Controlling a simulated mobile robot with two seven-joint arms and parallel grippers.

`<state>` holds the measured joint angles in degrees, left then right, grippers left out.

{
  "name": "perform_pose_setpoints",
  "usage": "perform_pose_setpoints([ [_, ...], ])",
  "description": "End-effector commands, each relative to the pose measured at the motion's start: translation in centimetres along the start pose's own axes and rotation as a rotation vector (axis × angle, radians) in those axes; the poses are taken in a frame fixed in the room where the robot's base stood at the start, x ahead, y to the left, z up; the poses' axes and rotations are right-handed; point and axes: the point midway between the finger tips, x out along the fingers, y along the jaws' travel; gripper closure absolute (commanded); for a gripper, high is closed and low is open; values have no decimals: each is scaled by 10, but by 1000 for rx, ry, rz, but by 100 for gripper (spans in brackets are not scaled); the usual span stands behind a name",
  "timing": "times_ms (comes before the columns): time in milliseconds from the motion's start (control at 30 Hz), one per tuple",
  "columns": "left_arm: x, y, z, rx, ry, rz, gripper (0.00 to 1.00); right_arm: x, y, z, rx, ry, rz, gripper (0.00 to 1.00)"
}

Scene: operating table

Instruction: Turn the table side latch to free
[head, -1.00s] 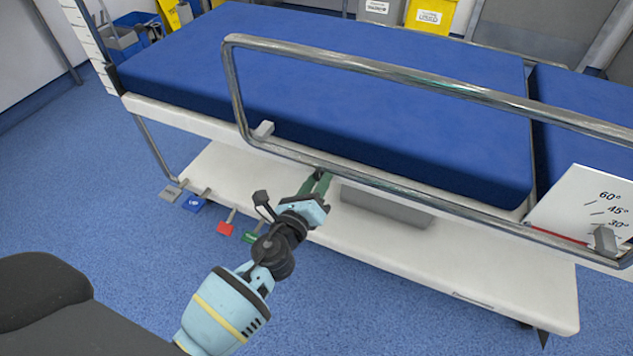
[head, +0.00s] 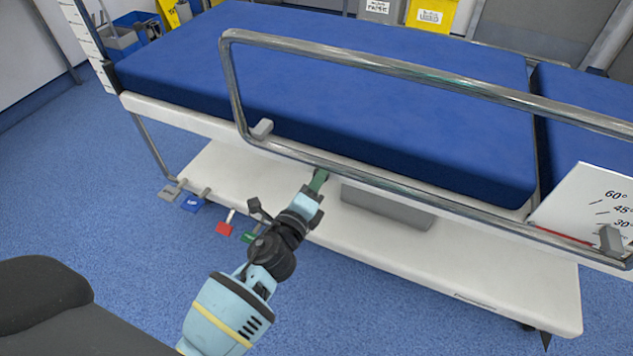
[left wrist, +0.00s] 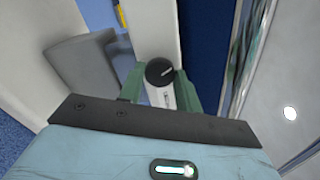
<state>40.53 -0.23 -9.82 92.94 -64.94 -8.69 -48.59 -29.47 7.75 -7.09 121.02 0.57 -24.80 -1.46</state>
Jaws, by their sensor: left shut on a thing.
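The table side latch (left wrist: 160,72) shows in the left wrist view as a dark round knob with a white line, with a pale lever part below it. It sits between the green fingers of my left gripper (left wrist: 160,88). In the head view my left gripper (head: 319,181) reaches the table's side just under the side rail, shut on the latch. There the fingers and rail hide most of the latch. My right gripper is not in view.
The metal side rail (head: 380,65) runs along the blue mattress (head: 350,110), close above my gripper. A grey box (head: 388,207) is right of the gripper under the table. Coloured pedals (head: 225,227) stand on the floor at left. An angle scale (head: 590,205) is at right.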

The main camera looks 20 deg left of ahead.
Motion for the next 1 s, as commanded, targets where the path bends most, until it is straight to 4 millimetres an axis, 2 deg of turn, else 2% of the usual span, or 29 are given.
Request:
perform_pose_setpoints([
  [433, 0, 0, 0, -426, -1, 1, 89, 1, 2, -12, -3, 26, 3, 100],
  [1000, 0, 0, 0, -916, -2, 1, 89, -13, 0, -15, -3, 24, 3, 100],
])
